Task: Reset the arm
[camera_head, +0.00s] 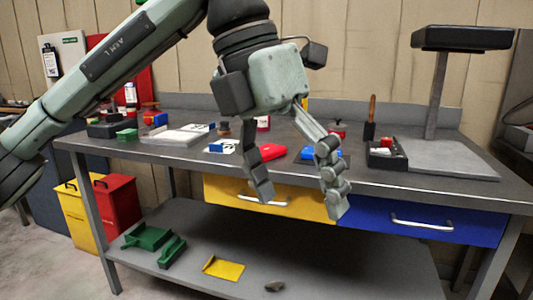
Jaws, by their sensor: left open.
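My left arm comes in from the upper left, and my left gripper (302,202) hangs in front of the workbench (400,185). Its two fingers point down and are spread apart, with nothing between them. The fingertips show over the front of the yellow drawer (225,191), near the bench edge. A red item (271,152) and a blue item (305,154) lie on the bench top behind the fingers. My right gripper is not in this view.
A blue drawer (370,218) is at right. A black stand (437,100) rises from the bench's right end. A small black tray (385,160) sits beside it. The lower shelf (330,265) holds green parts (150,238) and a yellow piece (223,269). Yellow (75,205) and red (118,200) bins stand left.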

